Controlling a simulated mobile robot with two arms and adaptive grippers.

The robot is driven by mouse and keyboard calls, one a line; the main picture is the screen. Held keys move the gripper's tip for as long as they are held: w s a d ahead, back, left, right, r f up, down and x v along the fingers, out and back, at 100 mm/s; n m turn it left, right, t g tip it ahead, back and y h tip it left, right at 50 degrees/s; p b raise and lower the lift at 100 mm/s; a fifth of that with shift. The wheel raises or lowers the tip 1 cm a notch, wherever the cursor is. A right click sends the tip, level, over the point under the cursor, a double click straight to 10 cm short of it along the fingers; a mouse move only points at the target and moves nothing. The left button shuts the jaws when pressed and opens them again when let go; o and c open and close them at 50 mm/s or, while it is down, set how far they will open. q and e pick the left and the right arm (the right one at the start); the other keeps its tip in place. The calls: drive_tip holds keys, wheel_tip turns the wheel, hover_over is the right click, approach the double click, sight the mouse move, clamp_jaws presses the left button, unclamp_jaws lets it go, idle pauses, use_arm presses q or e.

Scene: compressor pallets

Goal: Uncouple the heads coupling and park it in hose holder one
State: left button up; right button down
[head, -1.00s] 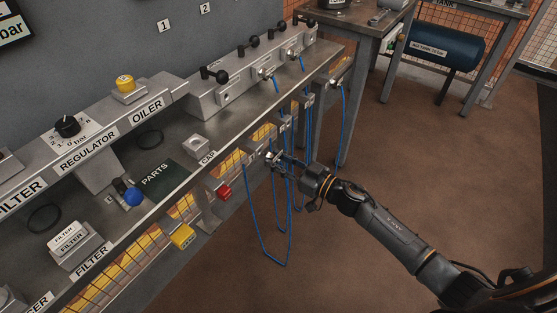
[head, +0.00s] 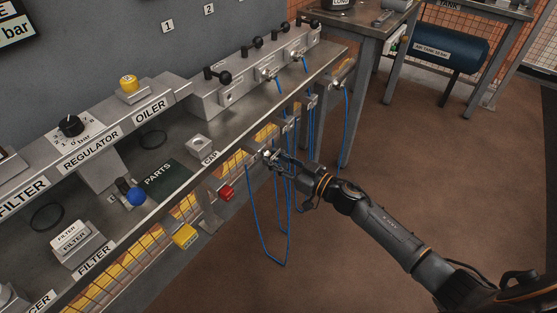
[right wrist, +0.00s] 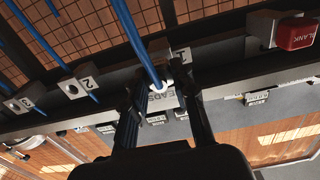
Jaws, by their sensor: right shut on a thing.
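My right gripper (head: 272,158) is at the front edge of the bench, by the holder row. In the right wrist view its fingers (right wrist: 160,110) are closed in around the heads coupling (right wrist: 158,87), with a HEADS tag between them. A blue hose (right wrist: 146,45) runs from the coupling and hangs in a loop (head: 283,262) in the head view. Hose holder one (right wrist: 183,52), marked 1, is right beside the coupling; the fingers hide whether the coupling is seated in it. My left gripper is not in view.
Holder two (right wrist: 76,86) and holder three (right wrist: 25,103) continue along the rail, with blue hoses close by. A red blank (right wrist: 295,34) is on the other side. Valves with black knobs (head: 225,78) stand on the bench. The floor in front is clear.

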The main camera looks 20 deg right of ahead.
drive_tip(key=shift+w+a, duration=0.35)
drive_tip(key=shift+w, duration=0.1)
drive_tip(key=c, duration=1)
unclamp_jaws()
drive_tip(key=shift+s+d, duration=0.1)
drive_tip(key=v, duration=1.1)
drive_tip(key=shift+s+d, duration=0.25)
drive_tip(key=shift+s, duration=0.1)
